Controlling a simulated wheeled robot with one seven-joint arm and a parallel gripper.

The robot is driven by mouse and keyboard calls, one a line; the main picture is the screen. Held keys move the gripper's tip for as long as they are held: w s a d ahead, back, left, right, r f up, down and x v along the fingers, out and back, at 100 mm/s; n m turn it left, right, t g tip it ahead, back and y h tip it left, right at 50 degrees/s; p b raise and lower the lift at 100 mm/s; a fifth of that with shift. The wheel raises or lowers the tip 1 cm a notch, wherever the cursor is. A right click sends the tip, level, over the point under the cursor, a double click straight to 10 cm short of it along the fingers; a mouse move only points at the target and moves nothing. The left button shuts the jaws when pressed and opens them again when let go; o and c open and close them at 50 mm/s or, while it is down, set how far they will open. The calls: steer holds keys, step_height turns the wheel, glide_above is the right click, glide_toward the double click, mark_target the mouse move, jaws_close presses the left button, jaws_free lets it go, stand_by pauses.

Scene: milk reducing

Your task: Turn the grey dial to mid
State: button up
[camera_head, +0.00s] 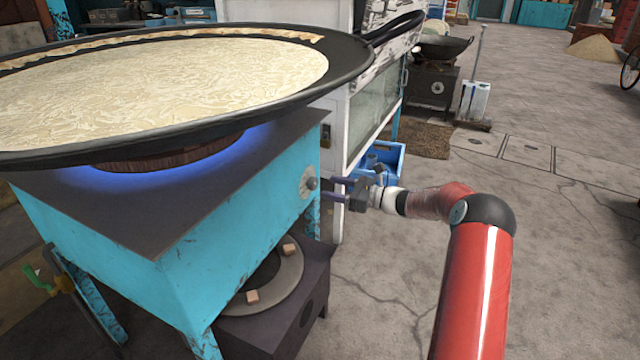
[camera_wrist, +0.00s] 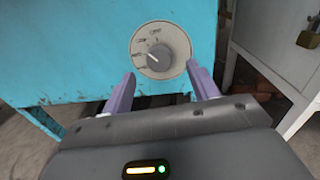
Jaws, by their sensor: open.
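The grey dial (camera_wrist: 160,60) sits on a round, pale marked plate on the front of the turquoise stove (camera_wrist: 60,50). A pointer line on it runs up and left toward a mark whose lettering is too small to read surely. In the head view the dial (camera_head: 312,183) shows edge-on at the stove's right side. My gripper (camera_head: 328,189) is open, its purple fingers pointing at the dial. In the wrist view my gripper (camera_wrist: 160,84) has one finger on each side, just below the dial, with a gap between. Contact with the dial cannot be told.
A wide black pan (camera_head: 357,62) of milk stands over a blue flame on the stove. A lower burner (camera_head: 290,265) is beneath. A white cabinet (camera_head: 340,130) and a blue crate (camera_head: 390,155) stand behind my gripper.

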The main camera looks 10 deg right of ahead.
mark_target(316, 184)
steer(key=shift+x, duration=2.35)
steer(key=shift+c, duration=0.3)
steer(key=c, duration=0.9)
steer(key=shift+f, duration=0.1)
steer(key=shift+c, duration=0.2)
